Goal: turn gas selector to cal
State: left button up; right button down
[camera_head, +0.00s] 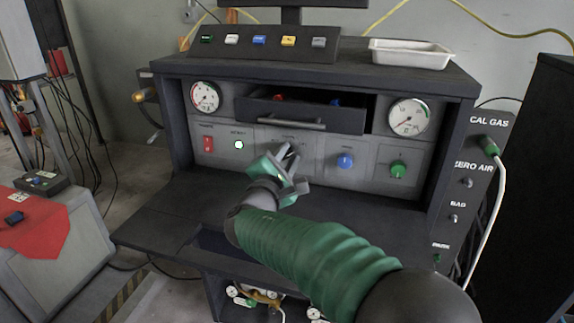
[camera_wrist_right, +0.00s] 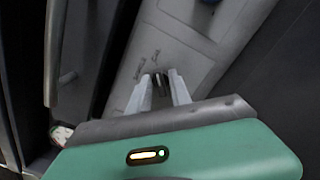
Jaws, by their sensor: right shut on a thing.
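My right gripper (camera_head: 289,157) reaches the front panel between the lit white-green button and the blue knob. In the right wrist view its two pale fingers (camera_wrist_right: 159,92) are shut on a small dark selector knob (camera_wrist_right: 160,84) at the panel. The fingers hide most of the knob, so its pointer direction cannot be told. Small printed marks (camera_wrist_right: 146,64) show on the panel around it, too small to read. The grey panel (camera_head: 317,172) carries the selector in its middle. My left gripper is not in view.
An open drawer (camera_head: 305,113) juts out just above my right gripper. A red switch (camera_head: 208,144), blue knob (camera_head: 345,161) and green knob (camera_head: 398,169) share the panel. Gauges (camera_head: 206,97) and (camera_head: 409,117) flank the drawer. A side panel (camera_head: 470,175) has labelled ports and a white hose.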

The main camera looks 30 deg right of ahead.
jog(key=shift+f, duration=0.3)
jog(key=c, duration=1.5)
grip_release()
jog(key=shift+s+r, duration=0.1)
jog(key=shift+r, duration=0.05)
jog(key=shift+a, duration=0.15)
jog(key=p+v, duration=0.3)
jog(key=v, duration=1.2)
jog(key=shift+s+a+r+p, duration=0.1)
jog(key=shift+s+a+p, duration=0.1)
jog(key=shift+a+p, duration=0.1)
jog(key=shift+s+a, duration=0.35)
jog(key=shift+a, duration=0.05)
